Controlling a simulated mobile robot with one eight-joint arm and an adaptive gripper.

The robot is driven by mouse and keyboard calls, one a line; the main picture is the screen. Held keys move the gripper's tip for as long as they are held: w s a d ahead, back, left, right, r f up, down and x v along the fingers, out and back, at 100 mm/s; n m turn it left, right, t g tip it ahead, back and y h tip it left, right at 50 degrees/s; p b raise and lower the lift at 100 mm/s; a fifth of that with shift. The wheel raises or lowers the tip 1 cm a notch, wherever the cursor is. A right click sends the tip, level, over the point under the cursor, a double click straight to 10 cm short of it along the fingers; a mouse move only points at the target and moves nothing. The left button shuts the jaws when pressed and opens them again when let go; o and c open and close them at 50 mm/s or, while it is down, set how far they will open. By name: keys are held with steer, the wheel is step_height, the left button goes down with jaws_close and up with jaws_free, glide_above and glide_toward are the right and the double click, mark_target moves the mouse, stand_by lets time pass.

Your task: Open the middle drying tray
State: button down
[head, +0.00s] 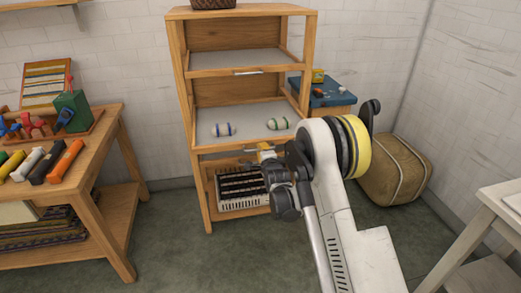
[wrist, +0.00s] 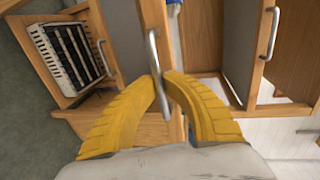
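The wooden drying rack (head: 176,60) stands against the back wall. Its middle tray (head: 245,112) has a grey bed with a blue-striped skein (head: 224,130) and a green-striped skein (head: 278,123) on it. In the wrist view, the middle tray's metal bar handle (wrist: 153,45) passes between my gripper's (wrist: 165,78) yellow fingertips. The tips are close together on both sides of the handle and look shut on it. I cannot tell how far the tray stands out.
The upper tray has its own handle (head: 248,72), also seen in the wrist view (wrist: 271,32). A white crate (head: 240,203) sits below. A workbench (head: 95,165) stands left, a tan bag (head: 395,170) right, and a white table (head: 495,205) at the near right.

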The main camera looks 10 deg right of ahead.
steer(key=shift+s, duration=0.15)
steer(key=c, duration=1.5)
jaws_free()
steer(key=v, duration=1.2)
